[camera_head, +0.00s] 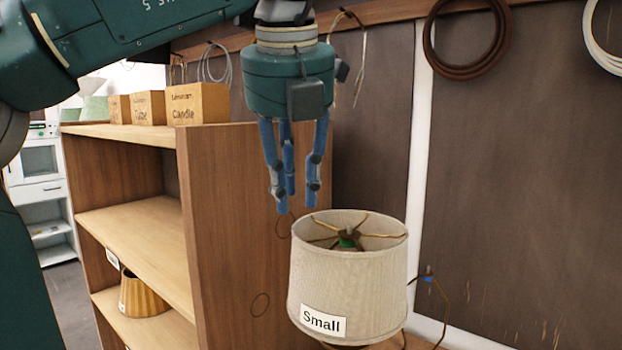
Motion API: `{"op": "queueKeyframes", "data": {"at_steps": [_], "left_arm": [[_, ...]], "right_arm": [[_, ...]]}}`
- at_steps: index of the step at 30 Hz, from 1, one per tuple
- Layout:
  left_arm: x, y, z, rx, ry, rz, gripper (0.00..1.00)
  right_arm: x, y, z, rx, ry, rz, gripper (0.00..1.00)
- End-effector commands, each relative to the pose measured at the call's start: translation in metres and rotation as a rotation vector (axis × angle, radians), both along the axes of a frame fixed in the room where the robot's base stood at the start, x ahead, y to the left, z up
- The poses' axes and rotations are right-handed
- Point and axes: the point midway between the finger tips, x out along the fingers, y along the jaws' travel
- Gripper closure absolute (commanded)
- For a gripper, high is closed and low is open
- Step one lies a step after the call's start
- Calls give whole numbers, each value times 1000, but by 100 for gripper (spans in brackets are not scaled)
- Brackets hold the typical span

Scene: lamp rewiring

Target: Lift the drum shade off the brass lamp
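The drum shade (345,280) is cream fabric with a "Small" label on its lower front. It sits upright at the lower right of the middle. Its top is open and shows thin brass spokes meeting at a green piece in the centre. The brass lamp under it is mostly hidden; only a little brass shows below the shade's lower rim. My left gripper (294,200) hangs from above with its blue fingers pointing down. The fingers are spread, with nothing between them. The fingertips are above and left of the shade's rim, apart from it. My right gripper is not in view.
A wooden shelf unit (225,215) stands close left of the shade, its side panel behind my fingers. Wooden boxes (197,103) sit on top, and a yellow pleated shade (145,295) is on a lower shelf. A brown cable coil (466,40) hangs on the back wall.

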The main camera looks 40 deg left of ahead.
Motion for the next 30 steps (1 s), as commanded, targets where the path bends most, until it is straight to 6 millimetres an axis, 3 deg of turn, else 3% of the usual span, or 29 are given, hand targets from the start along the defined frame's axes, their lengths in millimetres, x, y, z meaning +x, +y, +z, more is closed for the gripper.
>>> {"op": "queueKeyframes", "data": {"at_steps": [3, 6, 10, 16, 22, 30], "left_arm": [[4, 5, -17, -3, 4, -1, 76], [10, 10, -34, -2, 6, -1, 76], [17, 16, -55, -5, 4, -1, 76], [24, 24, -81, -4, 4, 0, 76], [28, 27, -92, -2, 1, 0, 76], [28, 27, -93, -2, 0, 1, 78]], "right_arm": [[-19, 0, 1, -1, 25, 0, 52], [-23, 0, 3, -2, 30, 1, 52], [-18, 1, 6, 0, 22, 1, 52], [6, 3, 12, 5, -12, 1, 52], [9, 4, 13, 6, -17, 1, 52], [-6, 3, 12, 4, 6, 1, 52]]}}
